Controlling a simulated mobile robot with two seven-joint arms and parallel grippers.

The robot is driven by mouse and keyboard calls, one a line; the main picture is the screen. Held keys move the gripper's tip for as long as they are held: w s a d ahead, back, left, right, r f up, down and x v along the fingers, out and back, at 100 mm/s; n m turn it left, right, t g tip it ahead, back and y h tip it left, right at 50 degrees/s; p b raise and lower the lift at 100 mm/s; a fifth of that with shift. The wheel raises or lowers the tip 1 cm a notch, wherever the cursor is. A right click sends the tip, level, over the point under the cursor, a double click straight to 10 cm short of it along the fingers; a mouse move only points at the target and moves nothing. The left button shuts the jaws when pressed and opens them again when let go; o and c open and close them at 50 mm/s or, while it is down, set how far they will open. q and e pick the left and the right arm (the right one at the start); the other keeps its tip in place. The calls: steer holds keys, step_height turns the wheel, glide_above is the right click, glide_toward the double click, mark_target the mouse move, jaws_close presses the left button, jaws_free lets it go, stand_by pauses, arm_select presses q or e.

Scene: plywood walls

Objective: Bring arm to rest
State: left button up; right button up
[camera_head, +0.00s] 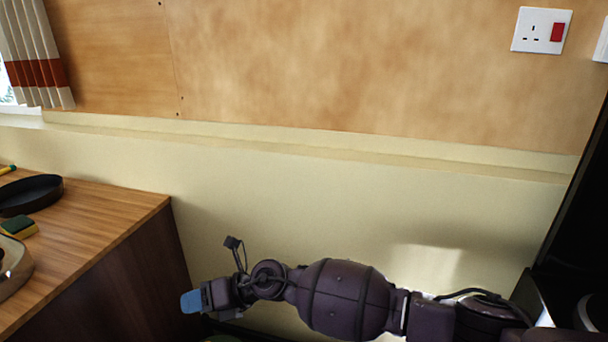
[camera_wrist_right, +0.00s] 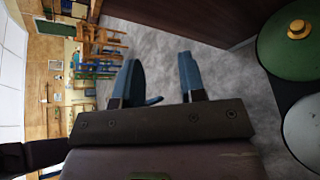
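My right arm comes in from the lower right in the head view and stretches left in front of the pale lower wall. Its gripper (camera_head: 191,301) is at the left end, beside the side panel of the wooden counter and below its top. In the right wrist view the two blue fingers of this gripper (camera_wrist_right: 160,72) stand apart with nothing between them, over grey floor. My left arm and gripper are in neither view.
The wooden counter (camera_head: 100,215) at left holds a black pan (camera_head: 30,194) and a sponge (camera_head: 18,227). A dark appliance (camera_head: 580,220) stands at right. The wrist view shows a green lid (camera_wrist_right: 275,48) with a gold knob, and wooden furniture (camera_wrist_right: 100,42) farther off.

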steer(key=w+d+r+m+t+y, duration=0.1)
steer(key=d+r+m+t+y, duration=0.35)
steer(key=r+m+t, duration=0.7)
steer(key=d+f+m+t+h, duration=0.2)
steer(key=d+f+m+h, duration=0.2)
steer(key=d+m, duration=0.55)
steer(key=d+f+m+t+h, duration=0.3)
steer(key=d+f+m+h, duration=0.15)
steer(key=d+m, duration=0.5)
steer(key=s+d+f+m+g+h+p, duration=0.15)
steer(key=s+d+f+m+h, duration=0.35)
steer(key=s+d+f, duration=0.5)
steer(key=s+d+f+m+g+h, duration=0.2)
steer(key=s+d+f+m+h, duration=0.25)
steer(key=s+d+m, duration=0.55)
steer(key=s+d+f+n+g, duration=0.1)
steer(key=s+d+f+n, duration=0.1)
steer(key=s+d+f, duration=0.2)
steer(key=s+f, duration=0.1)
steer(key=s, duration=0.1)
steer(key=shift+s+d+g, duration=0.2)
steer(key=shift+s+g, duration=0.15)
steer(key=shift+g, duration=0.05)
steer(key=shift+n, duration=0.25)
